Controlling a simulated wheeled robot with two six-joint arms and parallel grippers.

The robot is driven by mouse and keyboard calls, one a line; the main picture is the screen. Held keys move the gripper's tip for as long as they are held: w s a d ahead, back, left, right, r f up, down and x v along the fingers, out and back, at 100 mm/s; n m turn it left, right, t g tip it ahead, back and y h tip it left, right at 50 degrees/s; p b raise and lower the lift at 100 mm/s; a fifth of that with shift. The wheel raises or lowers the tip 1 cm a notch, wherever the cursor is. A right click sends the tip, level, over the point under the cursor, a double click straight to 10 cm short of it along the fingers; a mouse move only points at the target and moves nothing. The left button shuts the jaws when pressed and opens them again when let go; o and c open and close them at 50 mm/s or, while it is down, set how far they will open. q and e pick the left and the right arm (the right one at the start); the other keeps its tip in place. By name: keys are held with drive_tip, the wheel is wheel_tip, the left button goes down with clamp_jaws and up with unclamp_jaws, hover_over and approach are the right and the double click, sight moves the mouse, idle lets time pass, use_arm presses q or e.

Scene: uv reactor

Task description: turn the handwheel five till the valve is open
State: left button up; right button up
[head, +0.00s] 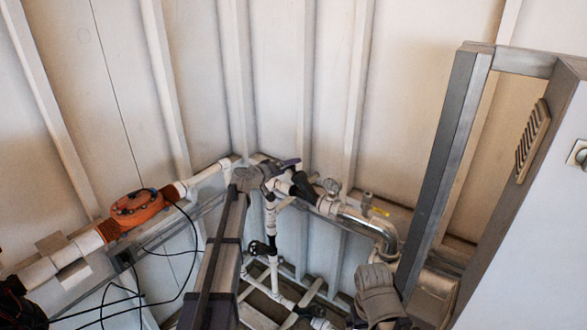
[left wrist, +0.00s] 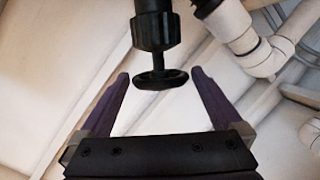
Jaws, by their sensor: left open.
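In the left wrist view a black handwheel (left wrist: 161,79) sits on the end of a black valve stem (left wrist: 155,28). It lies between the two purple fingers of my left gripper (left wrist: 160,73), with clear gaps on both sides, so the fingers do not appear to touch it. My left gripper (head: 264,174) is open at the white pipework in the head view, with my arm below it. That handwheel cannot be clearly made out there. Its number and the valve's state cannot be read. My right gripper does not show.
Another black handwheel (head: 262,247) sits lower on the white pipes. A silver pipe elbow (head: 384,236) and a gauge (head: 331,186) are to the right. An orange device (head: 137,208) is at left. White pipe (left wrist: 262,58) flanks the wheel.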

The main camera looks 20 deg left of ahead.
sight(294, 166)
use_arm(q)
drive_tip(key=b+x, duration=0.1)
drive_tip(key=x, duration=0.3)
drive_tip(key=shift+w+d+f, duration=0.1)
drive_tip(key=shift+w, duration=0.05)
drive_tip(key=shift+c, duration=0.2)
